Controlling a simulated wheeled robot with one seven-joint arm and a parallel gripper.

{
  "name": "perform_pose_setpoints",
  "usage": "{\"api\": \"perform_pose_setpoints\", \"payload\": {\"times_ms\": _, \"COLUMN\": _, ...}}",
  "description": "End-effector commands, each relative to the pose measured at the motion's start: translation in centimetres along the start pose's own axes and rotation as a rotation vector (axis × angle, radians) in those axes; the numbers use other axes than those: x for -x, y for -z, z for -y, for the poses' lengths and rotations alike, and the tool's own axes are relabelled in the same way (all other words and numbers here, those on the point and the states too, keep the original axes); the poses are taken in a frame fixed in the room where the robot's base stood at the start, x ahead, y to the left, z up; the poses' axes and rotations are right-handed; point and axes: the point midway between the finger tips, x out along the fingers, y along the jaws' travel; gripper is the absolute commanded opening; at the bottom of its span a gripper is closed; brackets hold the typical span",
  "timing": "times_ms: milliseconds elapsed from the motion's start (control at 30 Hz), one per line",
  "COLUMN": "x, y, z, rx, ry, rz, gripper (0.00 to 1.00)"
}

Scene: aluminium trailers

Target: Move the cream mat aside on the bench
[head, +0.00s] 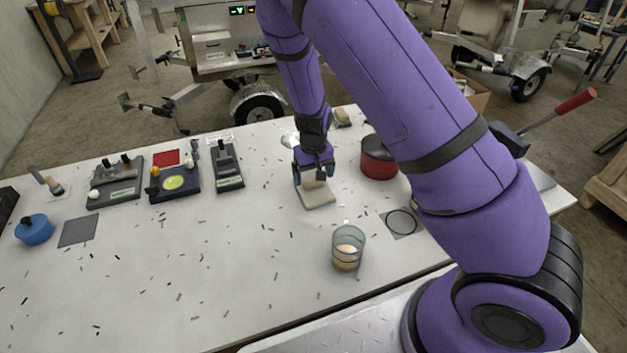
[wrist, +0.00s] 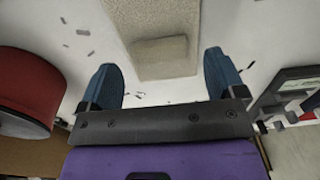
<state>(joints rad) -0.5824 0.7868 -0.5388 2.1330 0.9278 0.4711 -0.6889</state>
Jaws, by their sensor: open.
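The cream mat (head: 317,196) lies on the white bench (head: 250,265) right of its middle, under my arm's end in the head view. In the wrist view the cream mat (wrist: 156,18) has a raised block-like part (wrist: 160,50) near its close end. My gripper (head: 313,172) is over the far end of the mat, pointing down. In the wrist view my gripper (wrist: 162,85) is open, its two blue fingers on either side of the raised part and clear of it. Nothing is between the fingers except that view of the mat; whether they touch the bench cannot be told.
A red pot (head: 378,160) stands close to the right of the mat. A glass with pale contents (head: 348,250) stands nearer, and a grey square with a black ring (head: 402,222) lies at right. Dark trays (head: 174,183) stand at left. The front-left bench is mostly clear apart from small dark scraps.

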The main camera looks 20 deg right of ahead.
Motion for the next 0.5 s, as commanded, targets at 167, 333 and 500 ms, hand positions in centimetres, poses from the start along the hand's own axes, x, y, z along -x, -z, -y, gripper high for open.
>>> {"api": "perform_pose_setpoints", "payload": {"times_ms": 167, "x": 3.9, "y": 0.0, "z": 0.1, "rx": 0.002, "ry": 0.002, "rz": -0.003, "gripper": 0.89}}
{"api": "perform_pose_setpoints", "payload": {"times_ms": 333, "x": 6.9, "y": 0.0, "z": 0.1, "rx": 0.0, "ry": 0.001, "rz": -0.003, "gripper": 0.89}}
{"api": "perform_pose_setpoints", "payload": {"times_ms": 500, "x": 8.7, "y": 0.0, "z": 0.0, "rx": 0.001, "ry": 0.0, "rz": -0.001, "gripper": 0.89}}
